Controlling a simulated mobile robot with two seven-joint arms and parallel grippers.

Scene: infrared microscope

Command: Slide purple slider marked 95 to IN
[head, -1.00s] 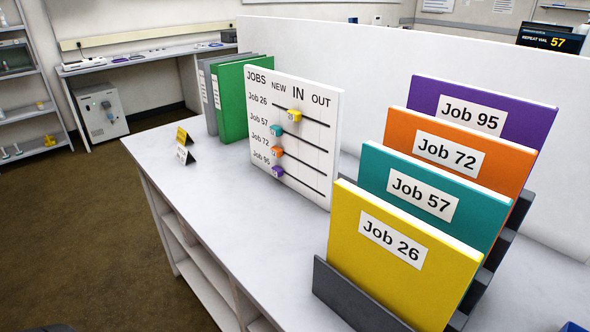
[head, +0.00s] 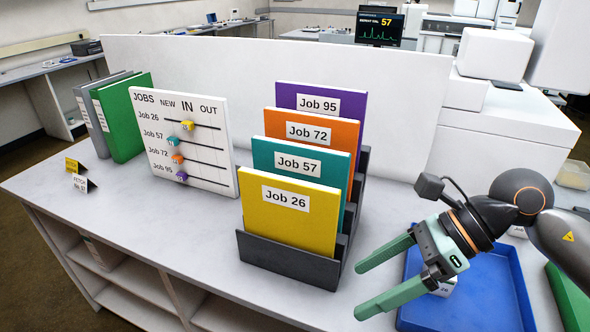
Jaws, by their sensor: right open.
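The white jobs board (head: 215,150) stands upright on the bench, with columns NEW, IN and OUT and a row for each job. The purple slider (head: 182,176) sits at the left, NEW end of the lowest track, Job 95. The orange slider (head: 177,159) and teal slider (head: 172,141) are also at the left ends of their tracks. The yellow slider (head: 187,126) is further along the Job 26 track, under IN. My right gripper (head: 358,291) is open and empty at the lower right, far from the board. My left gripper is out of view.
A dark rack (head: 290,262) of coloured job folders stands right of the board. Green (head: 122,118) and grey binders stand at its left. A blue tray (head: 480,300) lies under my right gripper. Bench surface in front of the board is clear.

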